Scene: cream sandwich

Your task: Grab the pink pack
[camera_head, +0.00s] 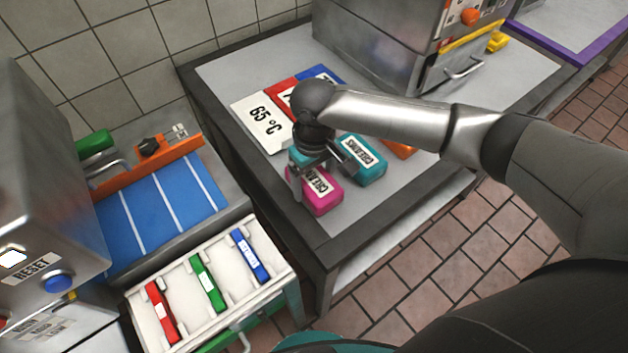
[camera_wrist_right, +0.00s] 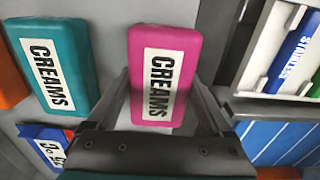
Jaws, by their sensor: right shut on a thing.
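The pink pack (camera_head: 327,203), with a white label reading CREAMS, lies on the grey table near its front left corner. My right gripper (camera_head: 312,190) is over it from above, shut on it with a finger at each side. In the right wrist view the pink pack (camera_wrist_right: 165,72) is between the two fingers (camera_wrist_right: 165,108). A teal pack (camera_head: 364,165), also labelled CREAMS, lies just to its right and also shows in the right wrist view (camera_wrist_right: 52,62). My left gripper is not in view.
An orange pack (camera_head: 402,150) is partly hidden behind my right arm. A white card (camera_head: 263,122) reading 65 °C lies behind the gripper. A white tray (camera_head: 275,262) with red, green and blue pieces stands at the lower left. A metal machine (camera_head: 375,45) stands at the back.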

